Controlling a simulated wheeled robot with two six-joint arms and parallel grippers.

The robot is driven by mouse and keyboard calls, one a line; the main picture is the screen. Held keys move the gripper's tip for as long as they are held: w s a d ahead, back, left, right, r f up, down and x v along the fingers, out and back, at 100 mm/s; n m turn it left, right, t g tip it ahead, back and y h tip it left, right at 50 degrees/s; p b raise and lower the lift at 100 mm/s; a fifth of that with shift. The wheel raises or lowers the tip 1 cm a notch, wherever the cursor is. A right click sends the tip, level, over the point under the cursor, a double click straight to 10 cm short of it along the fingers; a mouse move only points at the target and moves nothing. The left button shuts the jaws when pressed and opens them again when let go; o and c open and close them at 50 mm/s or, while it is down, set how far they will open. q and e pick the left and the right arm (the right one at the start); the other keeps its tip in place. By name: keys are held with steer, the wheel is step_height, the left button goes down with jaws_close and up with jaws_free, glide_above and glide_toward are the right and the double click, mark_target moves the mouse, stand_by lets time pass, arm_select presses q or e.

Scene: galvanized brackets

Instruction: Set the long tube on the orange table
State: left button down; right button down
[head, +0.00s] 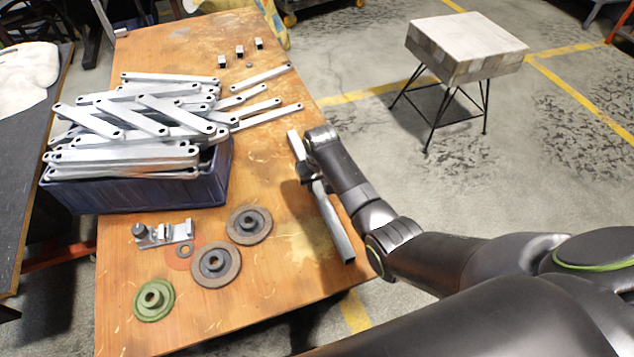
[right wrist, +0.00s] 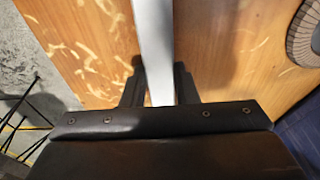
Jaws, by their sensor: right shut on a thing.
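The long tube (head: 333,228) is a straight grey metal bar along the right side of the orange table (head: 280,230). My right gripper (head: 305,172) is shut on it toward its far end, and the near end slants toward the table's right edge. In the right wrist view the tube (right wrist: 155,40) runs between the two dark fingers (right wrist: 158,88), with the orange wood behind it. I cannot tell whether the tube touches the tabletop. My left gripper is not in view.
A blue crate (head: 130,192) heaped with galvanized brackets stands on the table's left side. Grinding discs (head: 249,225), a green disc (head: 153,299) and a small metal fixture (head: 163,233) lie nearer. A block-topped stool (head: 466,45) stands apart at right. Wood around the tube is clear.

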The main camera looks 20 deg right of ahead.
mark_target(317, 185)
steer(key=c, duration=1.1)
jaws_free()
steer(key=shift+f, duration=0.1)
steer(key=shift+r, duration=0.2)
steer(key=r, duration=0.1)
steer(key=r+p, duration=0.1)
steer(key=r, duration=0.1)
steer(key=shift+s+r+p, duration=0.3)
steer(key=shift+r+p, duration=0.05)
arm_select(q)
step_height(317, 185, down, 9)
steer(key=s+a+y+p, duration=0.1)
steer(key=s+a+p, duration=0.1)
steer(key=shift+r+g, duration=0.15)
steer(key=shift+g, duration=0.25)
arm_select(e)
steer(key=shift+s+r, duration=0.2)
steer(key=shift+r, duration=1.15)
steer(key=shift+s+r, duration=0.2)
steer(key=shift+r, duration=1.15)
steer(key=shift+s+r, duration=0.2)
steer(key=shift+r, duration=1.15)
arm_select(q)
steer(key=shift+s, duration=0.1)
